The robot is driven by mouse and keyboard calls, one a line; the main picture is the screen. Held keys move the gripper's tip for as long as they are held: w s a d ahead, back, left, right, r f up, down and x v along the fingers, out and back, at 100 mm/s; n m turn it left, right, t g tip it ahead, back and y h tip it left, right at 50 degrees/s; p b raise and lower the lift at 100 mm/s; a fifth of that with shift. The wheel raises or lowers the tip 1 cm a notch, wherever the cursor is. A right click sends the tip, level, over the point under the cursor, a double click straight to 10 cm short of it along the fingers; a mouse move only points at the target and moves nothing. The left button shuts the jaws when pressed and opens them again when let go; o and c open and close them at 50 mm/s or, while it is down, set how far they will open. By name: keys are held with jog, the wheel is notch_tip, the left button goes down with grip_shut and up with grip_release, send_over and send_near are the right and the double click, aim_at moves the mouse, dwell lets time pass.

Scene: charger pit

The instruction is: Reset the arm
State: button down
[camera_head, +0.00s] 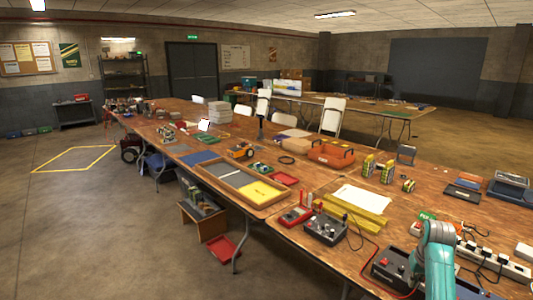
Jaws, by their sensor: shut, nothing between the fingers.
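My arm (436,262) shows at the lower right of the head view as teal links with a grey joint at the top. It rises from the bottom edge in front of the long wooden table (300,225) and hides part of the table's near right end. My gripper's fingers do not show in this view.
Close around my arm are a power strip (495,261) with plugs and cables, and a dark control box (393,268). Further left are a meter box (325,229), a yellow-and-grey tray (228,182) and an orange toolbox (331,153). Open floor (90,220) lies left.

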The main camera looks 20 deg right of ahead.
jog(key=s+a+f+n+t+h, duration=0.1)
jog(key=s+a+f+n+t, duration=0.1)
jog(key=a+f, duration=1.45)
jog(key=s+a+f+n+t, duration=0.1)
jog(key=s+a+f+t, duration=0.15)
jog(key=s+a, duration=0.65)
jog(key=s+a+f+n+t, duration=0.1)
jog(key=s+a+f+t, duration=0.15)
jog(key=s+a, duration=0.65)
jog(key=s+a+r+n+t, duration=0.1)
jog(key=s+a+r+t, duration=0.1)
jog(key=s+a+r, duration=0.2)
jog(key=s+a+r+n+t+y, duration=0.1)
jog(key=s+a+r, duration=0.3)
jog(key=s+r, duration=0.5)
jog(key=s+a+r+n+t+y, duration=0.1)
jog(key=s+a+r, duration=0.4)
jog(key=r, duration=0.6)
jog(key=shift+s+t, duration=0.9)
jog(key=shift+s, duration=0.25)
jog(key=shift+d, duration=0.15)
